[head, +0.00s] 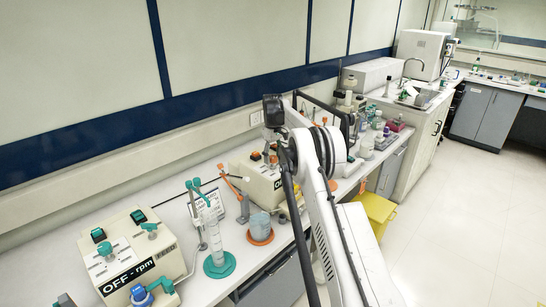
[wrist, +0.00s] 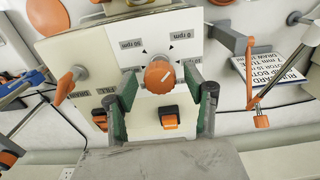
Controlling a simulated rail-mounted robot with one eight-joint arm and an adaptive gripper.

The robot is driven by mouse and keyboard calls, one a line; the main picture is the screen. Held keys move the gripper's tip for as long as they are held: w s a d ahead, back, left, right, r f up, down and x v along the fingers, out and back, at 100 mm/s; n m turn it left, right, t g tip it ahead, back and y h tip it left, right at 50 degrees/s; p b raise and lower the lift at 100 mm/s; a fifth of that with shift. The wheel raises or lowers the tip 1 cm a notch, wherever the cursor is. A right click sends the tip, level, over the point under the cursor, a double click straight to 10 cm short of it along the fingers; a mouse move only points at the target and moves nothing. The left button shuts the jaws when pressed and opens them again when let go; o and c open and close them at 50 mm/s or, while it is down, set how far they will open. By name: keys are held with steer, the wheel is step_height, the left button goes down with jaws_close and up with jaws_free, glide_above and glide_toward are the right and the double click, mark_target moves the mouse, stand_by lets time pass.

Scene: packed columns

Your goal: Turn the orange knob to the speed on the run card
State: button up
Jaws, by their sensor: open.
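My gripper (wrist: 160,72) is open, with one green-padded finger on each side of the knob and visible gaps. A printed card (wrist: 290,72) stands at the right; its text is cut off and I read no speed on it. In the head view the beige box (head: 262,180) is partly behind my arm.
An orange rocker switch (wrist: 169,117) sits below the knob in the wrist view. Orange-handled levers (wrist: 70,82) flank the box. In the head view, a teal-knobbed box (head: 130,255) marked "OFF - rpm" and a clear cylinder (head: 213,235) stand nearby.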

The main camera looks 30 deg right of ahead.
steer(key=c, duration=1.1)
steer(key=shift+m+b, duration=0.3)
steer(key=shift+f+m+b, duration=0.15)
steer(key=shift+m+b, duration=0.6)
steer(key=shift+m, duration=0.05)
steer(key=m+b, duration=0.1)
steer(key=m, duration=0.1)
steer(key=shift+m+b, duration=0.3)
steer(key=shift+m, duration=0.1)
steer(key=m+b, duration=0.1)
steer(key=m, duration=0.4)
steer(key=shift+b, duration=0.4)
steer(key=shift+m, duration=0.4)
